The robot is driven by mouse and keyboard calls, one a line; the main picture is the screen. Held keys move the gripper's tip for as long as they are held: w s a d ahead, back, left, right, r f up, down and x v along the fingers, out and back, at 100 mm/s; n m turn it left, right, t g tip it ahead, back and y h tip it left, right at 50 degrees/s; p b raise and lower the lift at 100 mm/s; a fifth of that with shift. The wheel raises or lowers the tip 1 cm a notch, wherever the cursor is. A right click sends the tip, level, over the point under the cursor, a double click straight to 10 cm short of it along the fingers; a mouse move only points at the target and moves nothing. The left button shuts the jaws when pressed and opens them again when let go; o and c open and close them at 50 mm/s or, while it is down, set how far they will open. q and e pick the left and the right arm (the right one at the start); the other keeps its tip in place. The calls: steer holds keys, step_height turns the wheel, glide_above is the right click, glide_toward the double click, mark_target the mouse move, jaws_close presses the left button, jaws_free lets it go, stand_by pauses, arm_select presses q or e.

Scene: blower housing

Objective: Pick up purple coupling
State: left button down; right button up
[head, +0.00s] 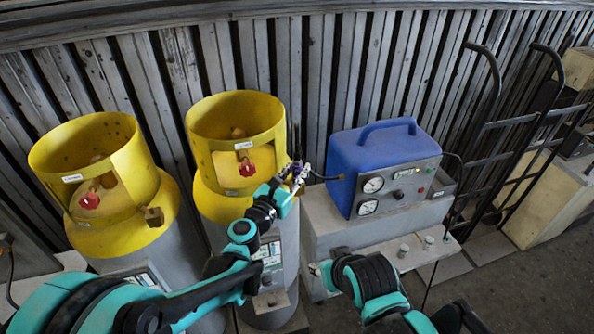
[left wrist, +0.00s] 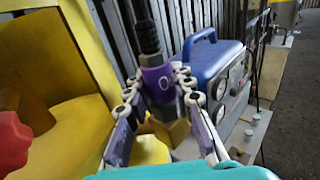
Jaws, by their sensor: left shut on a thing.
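The purple coupling (left wrist: 158,85) has a grey collar and a black ribbed hose end (left wrist: 147,35) rising from its top. In the left wrist view it stands nearly upright between the fingers of my left gripper (left wrist: 155,92), which is shut on it. In the head view my left gripper (head: 296,174) is at the right side of the right yellow-topped cylinder, where the coupling is small and mostly hidden. A yellow-brown fitting (left wrist: 175,130) shows below the coupling; I cannot tell whether they touch. What seems to be my right gripper (head: 318,270) is small and its jaws are unclear.
Two cylinders with yellow collars (head: 236,115) (head: 85,145) and red knobs stand at the left. A blue unit with gauges (head: 370,155) sits on a grey box (head: 335,235) to the right. A black hand truck (head: 500,130) stands farther right. A corrugated wall (head: 300,60) closes the back.

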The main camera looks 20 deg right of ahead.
arm_select(q)
steer(key=shift+w+r, duration=0.1)
steer(key=shift+r, duration=0.4)
steer(key=r, duration=0.2)
steer(key=s+d+r+p, duration=0.1)
steer(key=r, duration=0.1)
steer(key=s+d+r, duration=0.6)
steer(key=d, duration=0.2)
steer(key=shift+d+p, duration=0.15)
steer(key=shift+p, duration=0.3)
steer(key=shift+s, duration=0.15)
